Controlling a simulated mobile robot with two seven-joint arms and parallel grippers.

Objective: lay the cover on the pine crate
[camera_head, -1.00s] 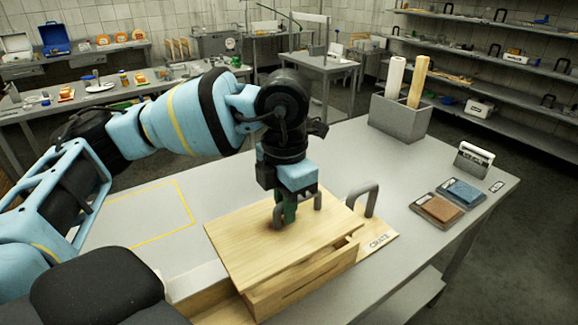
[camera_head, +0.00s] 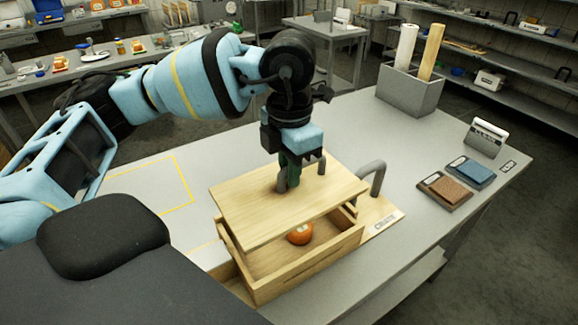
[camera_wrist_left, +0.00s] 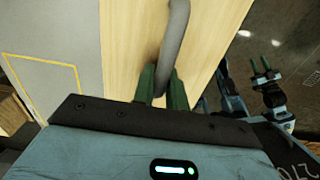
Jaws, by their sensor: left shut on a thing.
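The cover (camera_head: 250,207) is a flat pale wooden board with a grey arched handle (camera_head: 322,165). My left gripper (camera_head: 288,182) is shut on that handle; its green fingers (camera_wrist_left: 160,88) show on either side of it in the left wrist view. The cover hangs over the back part of the pine crate (camera_head: 310,268), apparently above its rim. The crate's front part is open to view, with an orange round thing (camera_head: 300,234) inside. The cover hides the crate's back. My right gripper (camera_wrist_left: 265,72) shows small in the left wrist view, its green fingers apart.
A wooden board labelled CRATE (camera_head: 385,222) with a grey arch (camera_head: 376,178) is right of the crate. Brown (camera_head: 445,190) and blue (camera_head: 471,171) blocks, a card stand (camera_head: 486,138) and a grey bin (camera_head: 410,92) stand farther right. A yellow outline (camera_head: 180,182) marks clear table at left.

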